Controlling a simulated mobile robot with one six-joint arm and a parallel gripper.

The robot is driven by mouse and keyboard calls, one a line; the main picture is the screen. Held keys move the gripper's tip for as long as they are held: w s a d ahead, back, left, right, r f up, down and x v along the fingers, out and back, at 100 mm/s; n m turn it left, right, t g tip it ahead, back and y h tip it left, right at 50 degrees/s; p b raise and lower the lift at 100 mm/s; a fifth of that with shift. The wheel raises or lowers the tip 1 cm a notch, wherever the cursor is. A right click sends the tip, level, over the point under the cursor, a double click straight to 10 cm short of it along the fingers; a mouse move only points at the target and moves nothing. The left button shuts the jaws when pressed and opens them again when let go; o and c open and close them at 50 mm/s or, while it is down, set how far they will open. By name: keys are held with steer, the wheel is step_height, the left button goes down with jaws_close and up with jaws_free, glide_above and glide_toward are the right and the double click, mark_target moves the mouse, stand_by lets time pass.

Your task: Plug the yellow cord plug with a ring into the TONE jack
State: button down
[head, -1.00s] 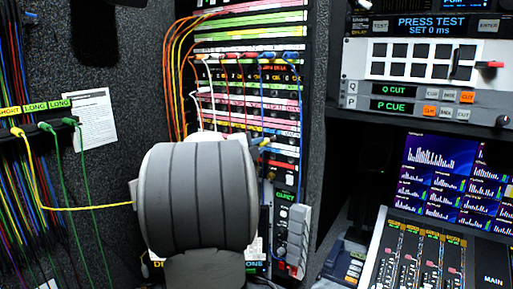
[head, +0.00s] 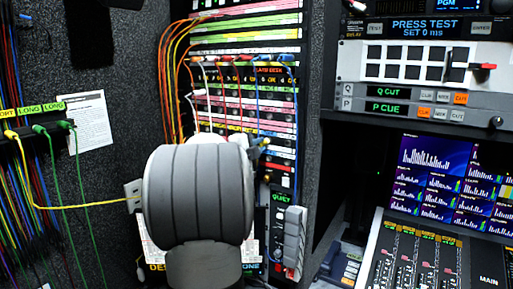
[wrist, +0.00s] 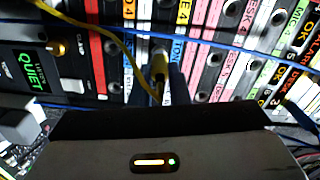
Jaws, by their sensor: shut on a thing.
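The yellow cord (head: 85,207) runs from a socket strip at the left wall to behind my arm in the head view. In the wrist view the cord (wrist: 105,32) curves down to a yellow plug (wrist: 158,66). My gripper (wrist: 160,84) is shut on this plug, with a dark finger on each side. The plug is in front of the jack panel; I cannot tell whether its tip touches or enters a jack. A blue label reading "TON" (wrist: 178,50), partly covered, lies just right of the plug. The jack behind the plug is hidden, and the ring is not clear.
The patch panel (head: 277,130) carries several cords at its top. A blue cord (wrist: 230,47) crosses the wrist view above the plug. A unit reading QUIET (wrist: 31,70) is at the left. A mixing desk (head: 425,255) stands at the right in the head view.

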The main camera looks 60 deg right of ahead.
steer(key=shift+d, duration=0.2)
steer(key=c, duration=1.3)
jaws_free()
steer(key=a+b, duration=0.2)
steer(key=a, duration=0.5)
steer(key=shift+a, duration=0.35)
